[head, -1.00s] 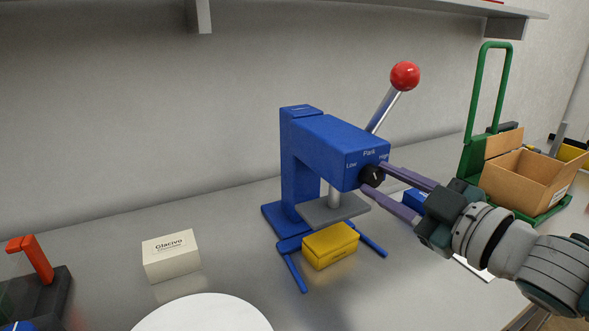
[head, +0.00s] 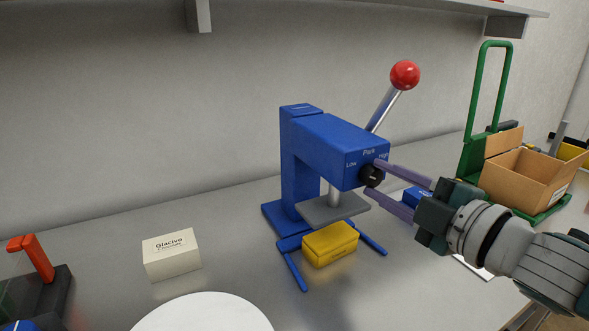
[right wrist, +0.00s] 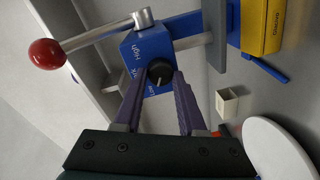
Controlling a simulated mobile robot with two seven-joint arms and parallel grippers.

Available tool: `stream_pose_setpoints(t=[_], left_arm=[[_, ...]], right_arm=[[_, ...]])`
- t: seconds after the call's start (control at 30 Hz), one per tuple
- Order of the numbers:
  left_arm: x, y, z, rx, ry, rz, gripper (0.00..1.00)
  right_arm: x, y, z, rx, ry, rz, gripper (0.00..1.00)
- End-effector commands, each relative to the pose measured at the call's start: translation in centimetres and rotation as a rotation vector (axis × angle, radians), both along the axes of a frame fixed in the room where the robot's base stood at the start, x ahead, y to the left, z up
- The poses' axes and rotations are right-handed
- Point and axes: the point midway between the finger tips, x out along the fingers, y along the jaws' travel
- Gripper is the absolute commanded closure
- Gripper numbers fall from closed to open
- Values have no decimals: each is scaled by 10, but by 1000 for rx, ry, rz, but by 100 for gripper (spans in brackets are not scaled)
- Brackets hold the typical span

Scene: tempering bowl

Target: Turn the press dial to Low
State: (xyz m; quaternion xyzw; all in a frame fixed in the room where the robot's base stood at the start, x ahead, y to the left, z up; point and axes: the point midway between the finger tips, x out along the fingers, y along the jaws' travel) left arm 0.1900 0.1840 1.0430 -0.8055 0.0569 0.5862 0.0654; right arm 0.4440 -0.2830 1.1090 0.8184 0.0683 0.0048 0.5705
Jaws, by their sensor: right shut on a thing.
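The blue press (head: 335,150) stands on the counter with its lever raised. Its black dial (head: 371,176) is on the head's front face, which carries the words Low, Park and High; the dial also shows in the right wrist view (right wrist: 161,72). A short pale pointer mark shows on it in the right wrist view, towards the lower label side; its exact setting is hard to read. My right gripper (head: 372,178) has its two purple fingers closed on the dial, one above and one below. My left gripper is out of view.
A yellow box (head: 330,245) lies below the press plate (head: 334,209). A red-knobbed lever (head: 404,75) rises above the head. A white Glacivo box (head: 171,256) and a white disc (head: 205,315) are to the left. A cardboard box (head: 525,182) on a green trolley stands right.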

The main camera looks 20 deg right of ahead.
Motion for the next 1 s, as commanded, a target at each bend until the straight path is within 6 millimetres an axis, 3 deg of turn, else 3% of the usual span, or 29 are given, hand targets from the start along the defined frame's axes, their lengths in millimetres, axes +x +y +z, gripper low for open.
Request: stream_pose_setpoints(t=[0.33, 0.37, 0.6, 0.87, 1.0], left_arm=[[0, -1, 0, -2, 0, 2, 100], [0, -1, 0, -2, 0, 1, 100], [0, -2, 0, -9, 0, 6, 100], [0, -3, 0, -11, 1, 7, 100], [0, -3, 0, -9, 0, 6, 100]], right_arm=[[0, 0, 0, -6, -1, 0, 100], [0, 0, 0, -6, -1, 0, 58], [0, 0, 0, -5, -1, 0, 31], [-1, 0, 0, -4, 0, 1, 30], [-11, -1, 0, -3, 2, 0, 30]])
